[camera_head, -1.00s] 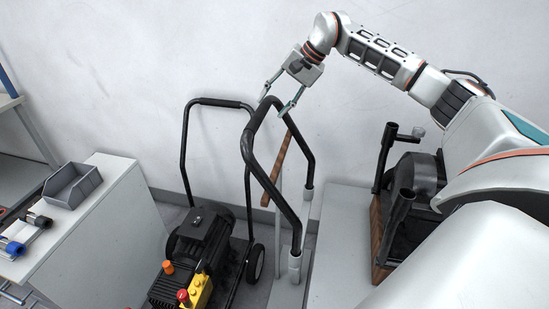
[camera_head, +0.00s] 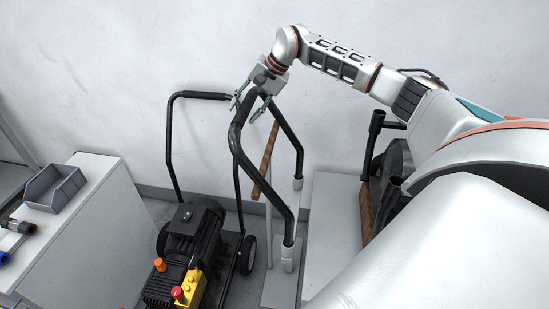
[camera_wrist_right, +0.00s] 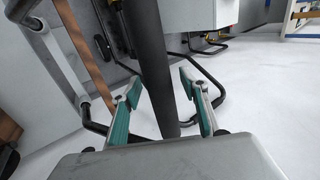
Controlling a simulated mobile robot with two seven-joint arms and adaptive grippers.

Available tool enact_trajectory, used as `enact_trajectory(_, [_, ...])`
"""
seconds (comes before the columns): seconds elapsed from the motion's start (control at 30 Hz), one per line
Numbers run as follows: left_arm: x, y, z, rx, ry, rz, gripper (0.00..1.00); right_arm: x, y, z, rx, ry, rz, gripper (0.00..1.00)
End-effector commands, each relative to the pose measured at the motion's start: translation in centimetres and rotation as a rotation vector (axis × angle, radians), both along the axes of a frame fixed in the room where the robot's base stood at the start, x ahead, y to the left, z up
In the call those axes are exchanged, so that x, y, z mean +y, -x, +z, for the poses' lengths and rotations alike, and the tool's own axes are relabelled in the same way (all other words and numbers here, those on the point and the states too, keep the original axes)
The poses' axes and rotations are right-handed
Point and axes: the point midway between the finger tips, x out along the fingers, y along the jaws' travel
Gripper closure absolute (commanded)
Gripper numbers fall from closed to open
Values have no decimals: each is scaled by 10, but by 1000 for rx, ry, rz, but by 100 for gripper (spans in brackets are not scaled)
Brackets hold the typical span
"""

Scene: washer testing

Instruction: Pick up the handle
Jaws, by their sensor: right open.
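The black bent-tube handle (camera_head: 238,135) stands upright, its ends set in white sockets beside the wall. My right gripper (camera_head: 243,111) is at the top bar of this handle, coming from above and behind. Its two fingers are apart. In the right wrist view, the dark bar of the handle (camera_wrist_right: 148,55) runs between the open teal-padded fingers (camera_wrist_right: 160,88), with a gap visible on both sides. The fingers are not closed on it. My left gripper is not in view.
A black pump cart (camera_head: 195,235) with its own tube frame stands just left of the handle. A brown strip (camera_head: 266,160) hangs close behind it. A grey bin (camera_head: 55,188) sits on a white cabinet (camera_head: 95,225) at the left. The wall is close behind.

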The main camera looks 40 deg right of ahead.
Motion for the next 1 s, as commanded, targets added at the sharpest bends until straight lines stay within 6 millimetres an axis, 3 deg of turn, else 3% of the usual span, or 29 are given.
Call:
enact_trajectory(0.13, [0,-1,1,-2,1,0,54,-1,0,1,-1,1,-1,59])
enact_trajectory(0.3, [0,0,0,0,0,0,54,0,0,1,-1,1,-1,100])
enact_trajectory(0.77, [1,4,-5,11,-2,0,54,0,-1,9,-8,-1,-1,100])
enact_trajectory(1.0, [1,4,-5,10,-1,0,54,-1,-2,44,-11,-1,-1,100])
